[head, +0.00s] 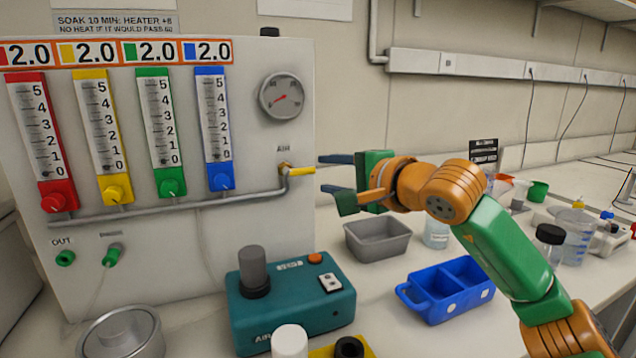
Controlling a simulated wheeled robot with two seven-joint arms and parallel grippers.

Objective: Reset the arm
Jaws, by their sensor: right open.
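My right arm comes in from the lower right in green and orange. Its gripper (333,175) is open, with dark blue and green fingers pointing left. No object shows between the fingers. In the picture, the fingertips are just right of the yellow lever of the air valve (300,171) on the panel (250,130). I cannot tell how far apart they are in depth, but I see no clear contact. My left gripper is not in view.
The panel carries red, yellow, green and blue flowmeters and a gauge (282,97). On the bench are a teal air pump (300,310), a grey tray (352,240), a blue divided caddy (412,297), and a metal pot (120,335). Beakers and bottles stand at right, near my arm.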

